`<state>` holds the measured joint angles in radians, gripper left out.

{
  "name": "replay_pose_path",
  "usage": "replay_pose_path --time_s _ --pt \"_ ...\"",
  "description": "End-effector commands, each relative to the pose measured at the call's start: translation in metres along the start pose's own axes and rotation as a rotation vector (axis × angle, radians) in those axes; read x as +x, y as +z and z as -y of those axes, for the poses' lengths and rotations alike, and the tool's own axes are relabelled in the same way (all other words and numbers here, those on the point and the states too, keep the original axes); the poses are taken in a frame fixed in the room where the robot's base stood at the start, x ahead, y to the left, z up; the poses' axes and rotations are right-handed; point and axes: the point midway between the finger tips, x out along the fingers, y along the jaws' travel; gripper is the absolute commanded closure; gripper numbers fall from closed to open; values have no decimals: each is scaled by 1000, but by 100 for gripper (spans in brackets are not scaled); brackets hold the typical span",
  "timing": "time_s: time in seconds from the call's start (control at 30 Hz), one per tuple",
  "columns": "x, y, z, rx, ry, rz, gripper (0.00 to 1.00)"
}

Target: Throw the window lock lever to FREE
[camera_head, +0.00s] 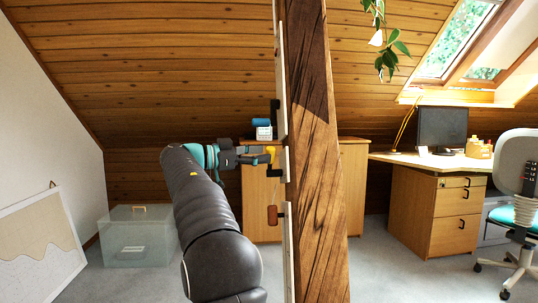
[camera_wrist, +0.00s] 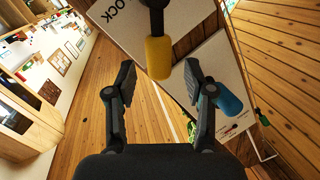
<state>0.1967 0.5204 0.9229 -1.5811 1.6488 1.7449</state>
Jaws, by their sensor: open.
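The rest of the lettering is cut off, and I cannot read a FREE mark. The yellow handle also shows in the head view (camera_head: 271,151), at the left side of the timber post. My gripper (camera_wrist: 160,78) is open, with one finger on each side of the handle's lower end in the picture. I cannot tell whether either finger touches it. In the head view my gripper (camera_head: 262,156) reaches the post from the left.
A second pale plate with a blue handle (camera_wrist: 227,99) lies right of my gripper, partly behind a finger; a green handle (camera_wrist: 262,116) is beyond. The timber post (camera_head: 318,170) stands upright, with an orange-red handle (camera_head: 272,215) lower down. A clear box (camera_head: 138,237) stands left.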

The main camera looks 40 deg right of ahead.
Motion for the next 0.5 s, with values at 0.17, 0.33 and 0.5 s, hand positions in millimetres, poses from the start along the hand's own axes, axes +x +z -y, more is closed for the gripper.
replay_pose_path --time_s 0.17,0.33,0.5 --pt "24 0 0 -1 2 -1 47" --pt "33 0 0 0 0 0 47" --pt "35 0 0 0 0 0 47"
